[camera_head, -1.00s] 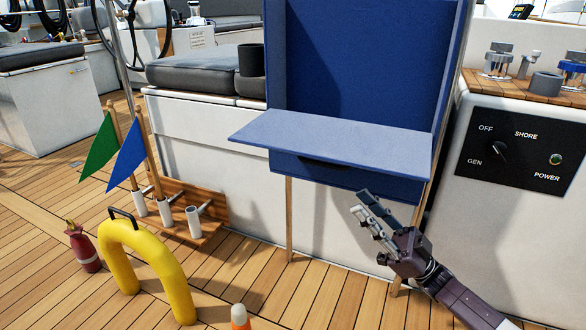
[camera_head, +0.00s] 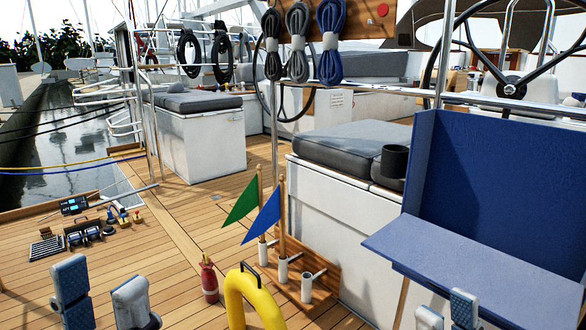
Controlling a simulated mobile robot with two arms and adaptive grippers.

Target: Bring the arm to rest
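My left gripper (camera_head: 101,292) shows at the bottom left of the head view. Its two padded fingers stand upright and apart, with bare deck between them, so it is open and empty. My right gripper (camera_head: 446,314) shows only as two fingertips at the bottom edge, in front of the blue folding desk (camera_head: 470,265). A narrow gap lies between these tips and nothing is seen held. The rest of both arms is out of the picture.
A yellow horseshoe buoy (camera_head: 240,298), a red extinguisher (camera_head: 209,281) and a rack (camera_head: 325,270) with green (camera_head: 241,207) and blue flags (camera_head: 262,221) stand between the grippers. Small gear (camera_head: 85,232) lies on the deck at left. The middle-left deck is clear.

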